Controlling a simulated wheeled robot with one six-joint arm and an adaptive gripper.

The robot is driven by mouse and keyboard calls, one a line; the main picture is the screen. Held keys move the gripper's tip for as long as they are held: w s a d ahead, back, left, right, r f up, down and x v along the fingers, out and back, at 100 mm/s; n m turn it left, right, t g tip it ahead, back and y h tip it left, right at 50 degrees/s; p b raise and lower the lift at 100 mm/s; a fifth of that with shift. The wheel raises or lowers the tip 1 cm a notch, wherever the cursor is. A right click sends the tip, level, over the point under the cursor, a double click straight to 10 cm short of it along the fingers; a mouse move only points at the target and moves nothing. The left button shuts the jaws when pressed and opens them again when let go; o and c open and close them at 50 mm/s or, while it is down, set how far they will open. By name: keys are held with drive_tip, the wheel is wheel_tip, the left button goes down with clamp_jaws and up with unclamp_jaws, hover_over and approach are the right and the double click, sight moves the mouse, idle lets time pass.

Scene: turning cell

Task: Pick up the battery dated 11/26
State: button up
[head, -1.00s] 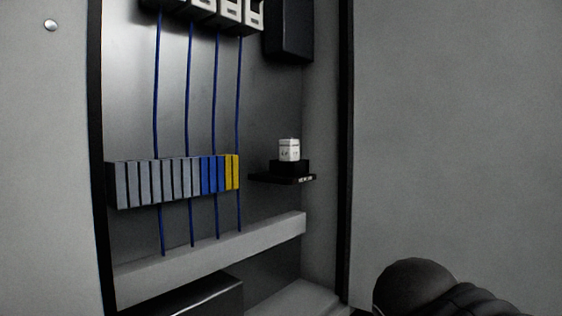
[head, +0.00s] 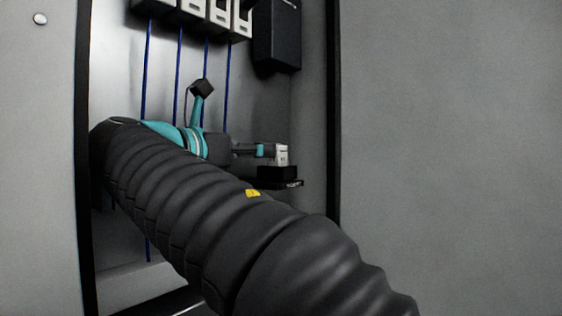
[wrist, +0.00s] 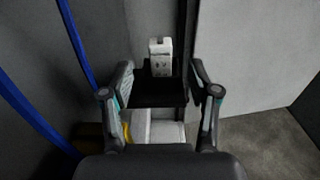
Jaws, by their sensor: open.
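A small white block with dark print, seemingly the battery (head: 281,153), stands upright in a black holder (head: 277,172) on a small dark shelf inside the cabinet. The date on it is too small to read. In the wrist view the battery (wrist: 160,56) stands ahead, between the lines of the two fingers. My gripper (head: 264,150) is at the battery's left in the head view, its tip overlapping the battery's edge. In the wrist view my gripper (wrist: 161,80) is open with nothing between the fingers. I cannot tell whether a finger touches the battery.
Blue wires (head: 180,70) run down the cabinet's back panel, and pass close at left in the wrist view (wrist: 75,45). A black box (head: 277,35) hangs above the shelf. The cabinet's dark right edge (head: 334,120) is near.

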sight(281, 160)
drive_tip(key=x, duration=0.3)
drive_tip(key=b+x, duration=0.1)
drive_tip(key=x, duration=0.3)
drive_tip(key=shift+w+d+f, duration=0.1)
drive_tip(key=shift+d+f, duration=0.05)
drive_tip(key=shift+f, duration=0.1)
clamp_jaws()
drive_tip(key=shift+r, duration=0.1)
